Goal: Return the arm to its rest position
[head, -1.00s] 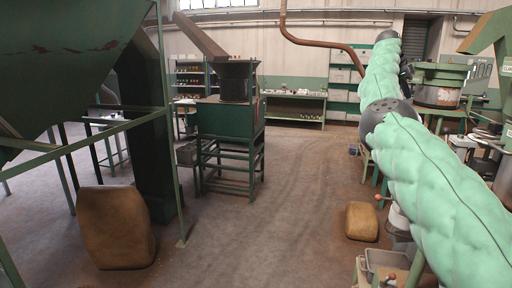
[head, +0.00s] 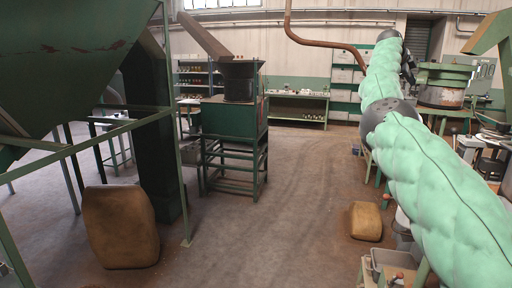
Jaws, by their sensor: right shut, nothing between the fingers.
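My right arm, in a padded mint-green sleeve, comes in from the lower right of the head view and reaches up to the upper right. My right gripper (head: 408,68) is a small dark shape near the arm's far end, beside a green-rimmed bowl machine in the picture. It is shut and holds nothing. Its fingers are small and partly hidden by the arm. My left arm and left gripper are out of view.
A large green hopper (head: 60,60) on a frame fills the left. Brown sacks (head: 120,228) (head: 366,221) lie on the floor. A green hopper stand (head: 234,118) is at centre; the bowl machine (head: 442,92) is at right. The middle floor is clear.

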